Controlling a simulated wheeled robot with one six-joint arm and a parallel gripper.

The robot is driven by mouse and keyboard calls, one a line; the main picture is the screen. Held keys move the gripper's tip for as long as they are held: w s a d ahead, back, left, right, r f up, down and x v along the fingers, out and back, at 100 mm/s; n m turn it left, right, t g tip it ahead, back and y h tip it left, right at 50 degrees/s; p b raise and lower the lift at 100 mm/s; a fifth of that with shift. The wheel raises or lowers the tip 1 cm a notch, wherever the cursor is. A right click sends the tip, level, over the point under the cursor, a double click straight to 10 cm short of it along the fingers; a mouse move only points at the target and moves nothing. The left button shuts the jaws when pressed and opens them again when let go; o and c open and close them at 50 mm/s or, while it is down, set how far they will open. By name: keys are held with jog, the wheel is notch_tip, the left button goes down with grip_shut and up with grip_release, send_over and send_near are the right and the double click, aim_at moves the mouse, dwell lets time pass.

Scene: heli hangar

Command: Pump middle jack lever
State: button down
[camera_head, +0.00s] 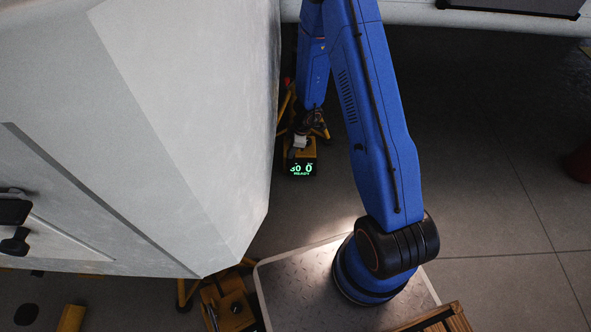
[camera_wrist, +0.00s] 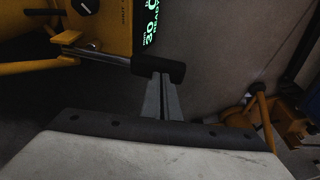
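The middle jack (camera_head: 300,156) is yellow with a green lit display reading "30", "0" and "READY"; in the head view it stands beside the pale hull. In the wrist view, the jack body (camera_wrist: 115,28) is at the upper left. Its lever (camera_wrist: 160,68) is a metal rod with a black grip, running left to right. My gripper (camera_wrist: 163,78) has its two grey fingers close together, with only a thin dark line between them. Their tips meet the black grip and are partly hidden by it; I cannot tell whether they press on it.
The large pale hull (camera_head: 190,120) fills the left of the head view, close to my arm. Another yellow jack (camera_head: 228,305) stands at the lower left. Yellow framework (camera_wrist: 265,120) shows at the right of the wrist view. The floor to the right is mostly open.

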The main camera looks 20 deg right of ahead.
jog(key=shift+d+x, duration=0.15)
jog(key=shift+x, duration=0.55)
jog(key=shift+d+x, duration=0.15)
jog(key=shift+x, duration=0.55)
jog(key=shift+f, duration=0.15)
jog(key=shift+a+v, duration=0.2)
jog(key=shift+v, duration=0.8)
jog(key=shift+a+v, duration=0.25)
jog(key=shift+v, duration=0.7)
jog(key=shift+a+v, duration=0.2)
jog(key=shift+v, duration=0.8)
jog(key=shift+w, duration=0.1)
